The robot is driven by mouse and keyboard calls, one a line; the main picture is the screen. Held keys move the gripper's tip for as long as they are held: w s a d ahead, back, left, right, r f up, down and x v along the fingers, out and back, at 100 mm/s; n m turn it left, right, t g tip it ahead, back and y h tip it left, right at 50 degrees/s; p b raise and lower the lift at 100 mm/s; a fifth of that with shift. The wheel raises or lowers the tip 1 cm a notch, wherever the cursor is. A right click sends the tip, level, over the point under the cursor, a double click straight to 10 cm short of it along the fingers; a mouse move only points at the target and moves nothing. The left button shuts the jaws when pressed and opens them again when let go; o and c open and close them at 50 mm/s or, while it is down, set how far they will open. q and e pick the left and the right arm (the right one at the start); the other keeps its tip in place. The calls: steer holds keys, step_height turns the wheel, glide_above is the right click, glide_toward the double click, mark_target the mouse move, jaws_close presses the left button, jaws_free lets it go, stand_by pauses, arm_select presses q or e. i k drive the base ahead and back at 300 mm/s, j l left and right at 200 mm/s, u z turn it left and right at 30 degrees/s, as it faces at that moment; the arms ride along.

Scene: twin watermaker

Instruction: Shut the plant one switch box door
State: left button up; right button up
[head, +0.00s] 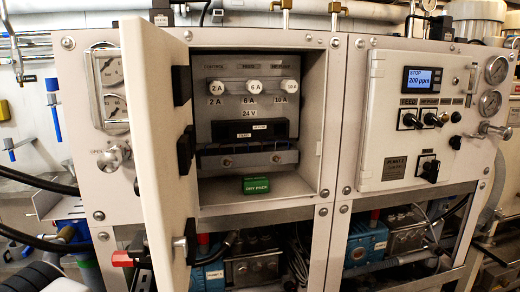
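The plant one switch box door (158,130) is a white panel that stands wide open, swung out toward me at the left side of its box. Its inner face carries black blocks and a metal latch piece (180,242) low down. The open switch box (310,150) shows fuses marked 2 A, 6 A and 10 A (253,87), a 24 V label and a dark terminal strip. A green dry pack (256,185) lies on the box floor.
The plant 2 panel (400,130) at the right is closed, with a lit display, switches and gauges. Gauges and a knob (113,156) sit left of the door, partly hidden by it. Black hoses (38,180) come in at the left. Pumps and piping fill the lower bays.

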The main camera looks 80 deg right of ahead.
mark_target(157, 68)
steer(key=i+j+z, duration=0.1)
steer(key=z, duration=0.35)
steer(key=j+z, duration=0.15)
steer(key=z, duration=0.25)
steer(key=i+j+z, duration=0.1)
steer(key=z, duration=0.35)
steer(key=j+z, duration=0.2)
steer(key=z, duration=0.25)
steer(key=j+z, duration=0.2)
steer(key=z, duration=0.2)
steer(key=j+z, duration=0.15)
steer(key=z, duration=0.3)
steer(key=k+l, duration=0.1)
steer(key=l, duration=0.15)
steer(key=l+z, duration=0.1)
steer(key=l, duration=0.2)
steer(key=k, duration=0.05)
